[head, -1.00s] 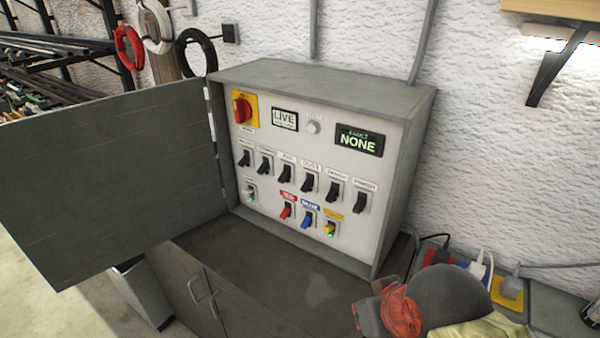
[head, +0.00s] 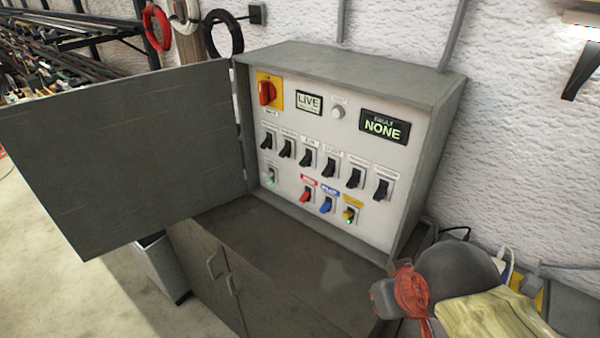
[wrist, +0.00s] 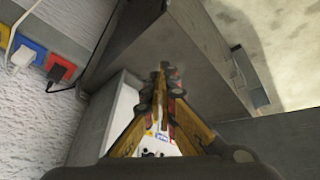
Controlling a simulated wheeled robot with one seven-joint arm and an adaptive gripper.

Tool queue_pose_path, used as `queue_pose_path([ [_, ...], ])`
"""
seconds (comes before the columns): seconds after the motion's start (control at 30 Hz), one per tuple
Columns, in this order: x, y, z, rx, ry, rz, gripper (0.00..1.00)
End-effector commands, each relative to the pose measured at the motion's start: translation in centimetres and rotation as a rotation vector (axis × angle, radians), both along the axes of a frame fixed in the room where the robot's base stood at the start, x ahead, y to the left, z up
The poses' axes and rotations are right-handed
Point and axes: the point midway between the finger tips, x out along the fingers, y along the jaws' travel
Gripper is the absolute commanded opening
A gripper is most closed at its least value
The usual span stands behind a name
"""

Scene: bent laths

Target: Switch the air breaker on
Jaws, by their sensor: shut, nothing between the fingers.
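The grey breaker cabinet (head: 450,110) stands open on a low cupboard, showing a white panel (head: 345,145) in the head view. A row of several black levers (head: 330,168) runs across it; their small labels are too blurred to tell surely which is air.
The cabinet door (head: 120,150) is swung wide to the left. A red rotary switch (head: 267,93), a LIVE display (head: 309,102) and a NONE display (head: 384,127) top the panel.

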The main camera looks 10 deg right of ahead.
Motion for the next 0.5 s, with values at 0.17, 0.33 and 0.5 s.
queue_pose_path([
  [0.17,1.8,-1.7,-1.2,-0.19,0.148,0.151,0.0],
  [0.33,4.5,-3.6,-1.9,-0.413,0.3,0.321,0.0],
  [0.5,8.0,-5.0,-2.1,-0.642,0.442,0.491,0.0],
])
